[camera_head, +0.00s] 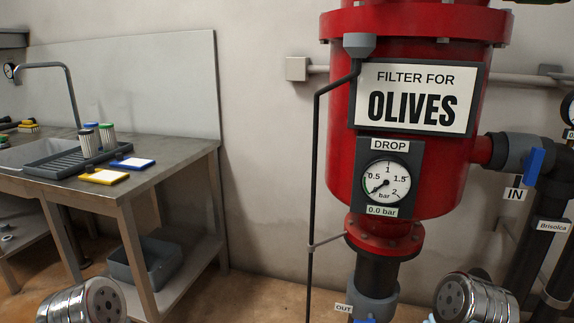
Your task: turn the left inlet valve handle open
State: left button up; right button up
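A blue valve handle (534,166) with an "IN" label (515,194) below it is at the right side of the head view. It stands near upright, crosswise to the short grey horizontal pipe (505,150) from the red filter (350,140). It is the only IN handle in view; whether it is the left inlet cannot be told. Two chrome rounded parts of my arms show at the bottom edge, one left and one right. No gripper fingers are visible, and nothing of mine touches the handle.
The drop gauge (387,184) reads 0.0 bar. Another blue part (364,321) shows by the "OUT" label (343,308) below. A dark pipe (541,240) labelled Brisolca stands right. A metal workbench (130,182) is left; open floor (265,295) lies between it and the filter.

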aim_at(532, 165)
jog(key=z, duration=1.5)
